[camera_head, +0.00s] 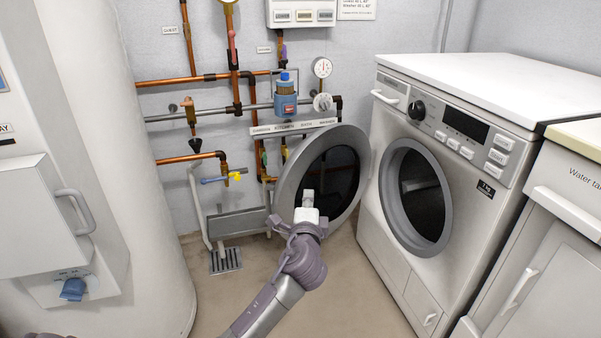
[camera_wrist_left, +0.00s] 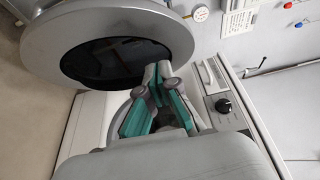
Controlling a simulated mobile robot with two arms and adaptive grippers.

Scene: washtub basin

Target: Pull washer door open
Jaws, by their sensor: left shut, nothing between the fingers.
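The washer (camera_head: 440,170) is a white front-loader on the right in the head view. Its round door (camera_head: 345,150), a grey ring with dark glass, stands swung wide open to the left of the round opening (camera_head: 420,197). My left gripper (camera_head: 308,198) is shut and empty, in front of the door's lower part in the head view. Whether it touches the door I cannot tell. In the left wrist view, the door (camera_wrist_left: 45,45) is at the upper left and my gripper's teal-padded fingers (camera_wrist_left: 158,88) overlap its edge. My right gripper is not in view.
A large white cylindrical tank (camera_head: 150,200) with a handled panel stands at the left. Copper pipes and valves (camera_head: 190,80) line the back wall. A white cabinet (camera_head: 560,240) stands close to the washer's right. The floor (camera_head: 350,290) before the washer is clear except for my arm.

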